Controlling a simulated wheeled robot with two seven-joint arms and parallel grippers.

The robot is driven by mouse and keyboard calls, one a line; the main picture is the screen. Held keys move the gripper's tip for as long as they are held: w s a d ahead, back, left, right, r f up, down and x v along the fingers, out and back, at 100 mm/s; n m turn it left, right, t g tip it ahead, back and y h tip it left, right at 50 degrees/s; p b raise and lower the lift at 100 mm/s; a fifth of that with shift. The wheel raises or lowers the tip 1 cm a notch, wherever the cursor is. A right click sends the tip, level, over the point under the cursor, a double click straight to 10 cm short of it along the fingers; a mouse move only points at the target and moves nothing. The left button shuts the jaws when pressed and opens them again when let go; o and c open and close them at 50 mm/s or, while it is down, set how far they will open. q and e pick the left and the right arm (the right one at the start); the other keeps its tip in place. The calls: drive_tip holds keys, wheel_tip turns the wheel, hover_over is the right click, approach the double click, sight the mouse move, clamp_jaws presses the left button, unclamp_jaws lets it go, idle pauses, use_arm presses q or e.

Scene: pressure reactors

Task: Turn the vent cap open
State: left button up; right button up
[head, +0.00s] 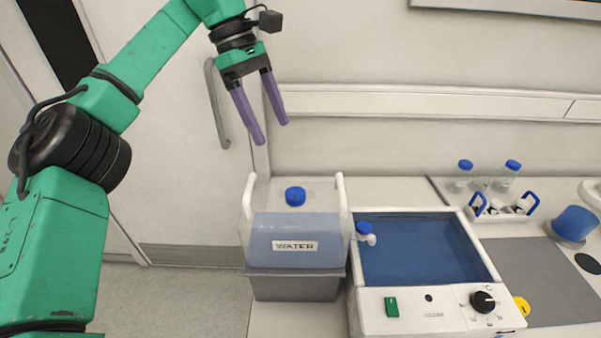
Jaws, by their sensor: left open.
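A clear water container (258,250) with a "WATER" label stands on a grey stand at the bench's left end. A round blue cap (295,196) sits on its top. A smaller blue knob (364,229) sits on a white spout at the container's right side, over the blue basin. I take the blue top cap as the vent cap. My left gripper (271,132) is open and empty, its purple fingers pointing down, up and left of the cap and apart from it. My right gripper is not in view.
The container's white upright handles (341,190) flank the cap. A basin unit (483,255) with a green switch and black dial stands to the right. Bottles, a blue-handled rack (502,213) and a blue cup (574,224) are farther right. A door with a handle (216,103) is behind my left gripper.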

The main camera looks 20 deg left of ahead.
use_arm(q)
approach(296, 193)
drive_tip(key=s, duration=0.1)
drive_tip(key=x, duration=0.5)
drive_tip(key=w+x, duration=0.1)
drive_tip(key=x, duration=0.1)
drive_tip(key=shift+d+f, duration=0.15)
drive_tip(key=shift+f, duration=0.2)
drive_tip(key=shift+s+f, duration=0.1)
drive_tip(key=shift+f, duration=0.1)
drive_tip(key=shift+s+d, duration=0.1)
drive_tip(key=shift+c, duration=0.7)
clamp_jaws()
drive_tip(key=shift+f, duration=0.1)
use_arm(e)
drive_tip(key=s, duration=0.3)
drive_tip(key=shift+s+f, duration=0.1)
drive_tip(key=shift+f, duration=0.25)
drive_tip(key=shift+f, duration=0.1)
